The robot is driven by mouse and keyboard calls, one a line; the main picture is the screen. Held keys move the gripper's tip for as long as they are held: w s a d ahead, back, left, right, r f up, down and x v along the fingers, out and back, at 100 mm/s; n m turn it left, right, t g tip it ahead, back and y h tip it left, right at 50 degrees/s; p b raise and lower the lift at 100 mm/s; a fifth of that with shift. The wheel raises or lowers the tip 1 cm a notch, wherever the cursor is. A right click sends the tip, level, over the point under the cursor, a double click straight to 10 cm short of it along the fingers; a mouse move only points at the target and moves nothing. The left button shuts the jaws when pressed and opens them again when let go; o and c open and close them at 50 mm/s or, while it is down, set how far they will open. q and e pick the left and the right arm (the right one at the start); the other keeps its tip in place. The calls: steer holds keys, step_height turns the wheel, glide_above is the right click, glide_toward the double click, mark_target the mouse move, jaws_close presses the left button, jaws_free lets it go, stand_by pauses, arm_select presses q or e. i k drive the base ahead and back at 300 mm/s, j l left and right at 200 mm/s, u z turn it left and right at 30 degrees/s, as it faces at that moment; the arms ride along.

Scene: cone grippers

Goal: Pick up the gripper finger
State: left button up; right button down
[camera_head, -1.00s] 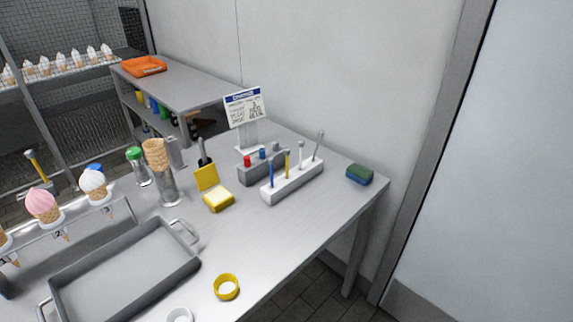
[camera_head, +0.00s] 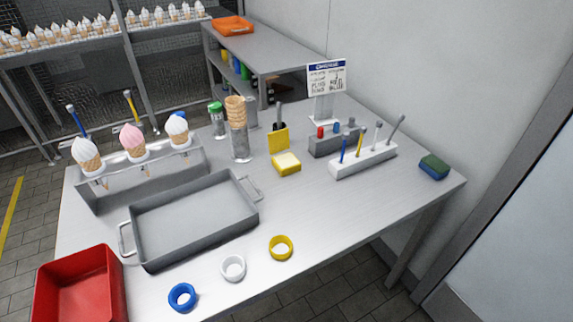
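No part is plainly a gripper finger. The likeliest candidates are the slim upright pieces in a white rack (camera_head: 350,168) on the steel table: a blue one (camera_head: 343,150), a yellow one (camera_head: 361,141), a white one (camera_head: 376,137) and a tilted grey one (camera_head: 396,128). A blue stick (camera_head: 75,120) and a yellow stick (camera_head: 131,105) with grey ends also stand behind the cone stand (camera_head: 140,172). Neither of my grippers is in view.
The table holds a grey tray (camera_head: 190,262), blue (camera_head: 173,298), white (camera_head: 224,272) and yellow (camera_head: 272,251) rings, a yellow box (camera_head: 288,169), a grey block (camera_head: 325,148), a sign (camera_head: 327,80) and a sponge (camera_head: 434,166). A red bin (camera_head: 112,285) is at lower left. The table's front right is clear.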

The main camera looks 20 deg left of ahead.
mark_target(363, 129)
steer(key=i+l+u, duration=0.5)
steer(key=l+u, duration=0.2)
